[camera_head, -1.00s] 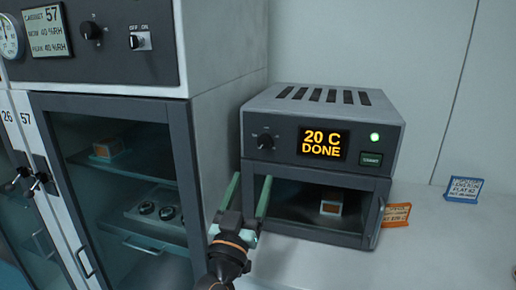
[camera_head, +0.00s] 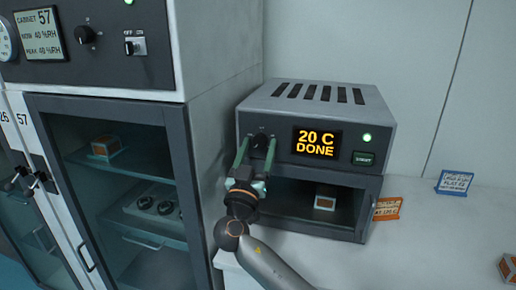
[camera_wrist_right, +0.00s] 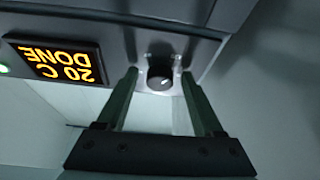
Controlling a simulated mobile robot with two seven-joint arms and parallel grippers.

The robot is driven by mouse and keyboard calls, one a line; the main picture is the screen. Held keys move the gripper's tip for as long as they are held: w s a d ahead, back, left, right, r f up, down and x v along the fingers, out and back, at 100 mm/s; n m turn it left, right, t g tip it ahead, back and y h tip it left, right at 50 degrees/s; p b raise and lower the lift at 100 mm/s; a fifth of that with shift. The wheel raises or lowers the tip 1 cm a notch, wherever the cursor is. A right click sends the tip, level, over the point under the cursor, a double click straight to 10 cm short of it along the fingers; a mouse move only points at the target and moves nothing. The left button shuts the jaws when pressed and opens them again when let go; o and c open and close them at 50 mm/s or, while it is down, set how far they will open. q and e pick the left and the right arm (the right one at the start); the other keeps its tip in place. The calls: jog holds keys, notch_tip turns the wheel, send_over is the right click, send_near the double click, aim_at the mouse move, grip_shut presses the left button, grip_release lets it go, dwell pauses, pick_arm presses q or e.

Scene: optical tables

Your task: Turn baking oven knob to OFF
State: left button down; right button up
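The baking oven (camera_head: 318,108) stands on the white bench, its display reading "20 C DONE" with a green light lit. Its black knob (camera_head: 261,140) is on the left of the front panel; the knob also shows in the right wrist view (camera_wrist_right: 160,77), with a pale pointer mark. My right gripper (camera_head: 256,149) is open, its two green fingers reaching up on either side of the knob. In the right wrist view my fingers (camera_wrist_right: 162,84) flank the knob with gaps on both sides. The knob's setting labels are too small to read. My left gripper is not in view.
Orange (camera_head: 387,208) and blue (camera_head: 454,182) signs stand on the bench. A glass-door cabinet (camera_head: 112,107) stands close on the left.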

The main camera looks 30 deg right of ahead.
grip_shut()
dwell(0.3)
